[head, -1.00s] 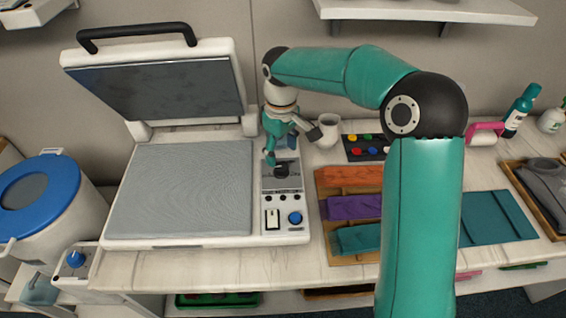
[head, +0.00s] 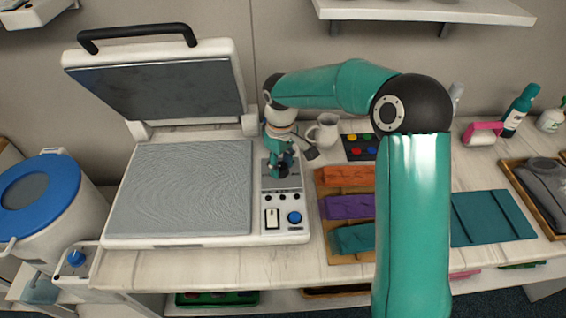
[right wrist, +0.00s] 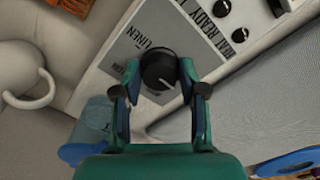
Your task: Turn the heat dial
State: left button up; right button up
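The heat dial (right wrist: 158,68) is a round black knob with a pale pointer line, on the grey control panel of the press (head: 180,240). In the head view my right gripper (head: 279,168) reaches down over the dial and largely covers it. In the right wrist view its two fingers (right wrist: 159,76) stand apart, one on each side of the dial. I cannot tell whether they touch it. Panel lettering includes "LINEN" and "READY". My left gripper is not in view.
The press lid (head: 155,88) stands raised behind the bare grey platen (head: 185,185). A white mug (head: 327,130) stands close to the right of my gripper. Folded cloths (head: 350,207) lie to the right of the press. A blue-lidded container (head: 62,180) is at the left.

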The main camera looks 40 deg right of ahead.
jog(key=shift+c, duration=1.1)
jog(key=shift+d, duration=0.15)
